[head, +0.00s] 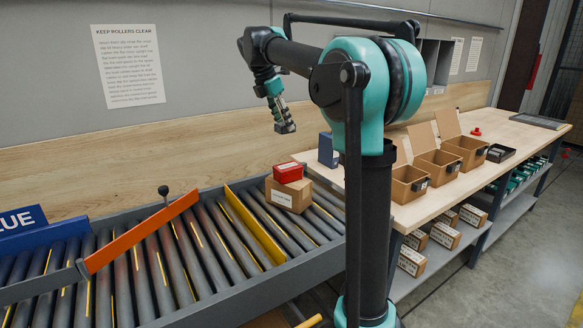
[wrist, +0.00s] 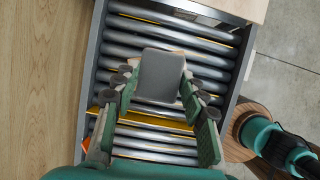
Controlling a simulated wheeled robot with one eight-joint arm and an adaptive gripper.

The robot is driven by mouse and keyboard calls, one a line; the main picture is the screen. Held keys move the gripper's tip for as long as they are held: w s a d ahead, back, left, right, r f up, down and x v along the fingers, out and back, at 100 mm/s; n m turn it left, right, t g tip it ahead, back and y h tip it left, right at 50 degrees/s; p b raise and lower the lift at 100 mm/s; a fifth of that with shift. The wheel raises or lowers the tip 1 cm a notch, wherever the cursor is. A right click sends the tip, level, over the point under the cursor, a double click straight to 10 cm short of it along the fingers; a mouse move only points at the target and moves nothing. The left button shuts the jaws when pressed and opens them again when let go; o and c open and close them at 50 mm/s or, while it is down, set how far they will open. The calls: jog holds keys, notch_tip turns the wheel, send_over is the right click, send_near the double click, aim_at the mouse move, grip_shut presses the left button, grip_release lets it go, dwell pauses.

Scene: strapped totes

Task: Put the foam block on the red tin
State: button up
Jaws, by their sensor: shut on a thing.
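My gripper (head: 281,112) is raised over the roller conveyor, pointing down. It is shut on the grey foam block (wrist: 160,76), which sits between the two fingers in the wrist view; in the head view the block shows small and dark at the fingertips. The red tin (head: 288,173) lies on top of a cardboard box (head: 288,195) on the rollers, below the gripper and apart from the block. In the wrist view the block hides the red tin, and only slivers of the box may show around it.
A yellow bar (head: 255,225) crosses the rollers left of the box. An orange bar (head: 140,231) with a dark knob lies farther left. A wooden bench (head: 425,207) with open cartons (head: 410,184) stands at the right. The air around the gripper is clear.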

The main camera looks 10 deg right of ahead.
notch_tip(320, 180, up, 8)
send_over(291, 165)
jog(key=a, duration=0.2)
jog(key=shift+s+d+f, duration=0.1)
jog(key=shift+s+d, duration=0.05)
jog(key=shift+s, duration=0.3)
notch_tip(291, 165, down, 20)
jog(key=shift+r, duration=0.1)
jog(key=o, duration=0.7)
jog(key=v, duration=1.2)
